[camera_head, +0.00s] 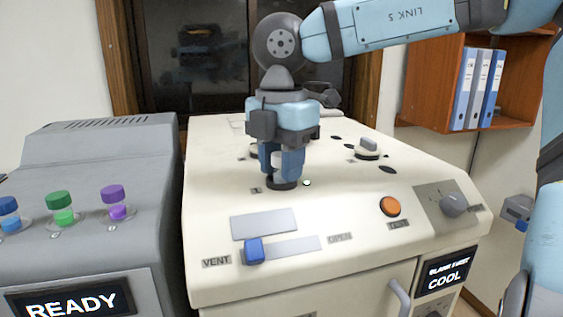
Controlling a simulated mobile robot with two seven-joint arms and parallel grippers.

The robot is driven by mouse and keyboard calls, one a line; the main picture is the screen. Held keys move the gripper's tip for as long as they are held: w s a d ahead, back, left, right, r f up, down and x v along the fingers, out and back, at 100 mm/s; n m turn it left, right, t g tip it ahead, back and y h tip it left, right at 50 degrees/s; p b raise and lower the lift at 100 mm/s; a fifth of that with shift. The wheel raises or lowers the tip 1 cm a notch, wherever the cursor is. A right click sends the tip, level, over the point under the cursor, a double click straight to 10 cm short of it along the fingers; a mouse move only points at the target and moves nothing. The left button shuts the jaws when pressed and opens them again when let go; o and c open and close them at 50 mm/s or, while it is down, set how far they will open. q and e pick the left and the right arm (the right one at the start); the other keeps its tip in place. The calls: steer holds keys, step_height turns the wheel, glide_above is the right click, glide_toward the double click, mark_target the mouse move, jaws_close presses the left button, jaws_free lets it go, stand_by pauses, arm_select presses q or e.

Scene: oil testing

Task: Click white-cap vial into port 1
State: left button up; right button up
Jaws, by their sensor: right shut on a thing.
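My right gripper (281,168) points straight down over the cream machine, its fingers shut on the white-cap vial (277,158). Only a pale bit of the vial shows between the fingers; the rest is hidden. The fingertips are at the dark ring of port 1 (283,185), beside the small label "1". I cannot tell how deep the vial sits in the port. A small pale green light (307,183) shows just right of the port. My left gripper is not in view.
The cream machine (214,205) has a blue slider (254,251), an orange button (390,206), a knob (454,205) and other dark ports. A grey unit (100,160) at left carries blue, green and purple capped vials (114,200). Binders (477,88) stand on a wall shelf.

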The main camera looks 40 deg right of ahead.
steer(key=o, duration=1)
step_height(320, 180, up, 14)
steer(key=shift+f, duration=0.1)
steer(key=shift+s+f, duration=0.1)
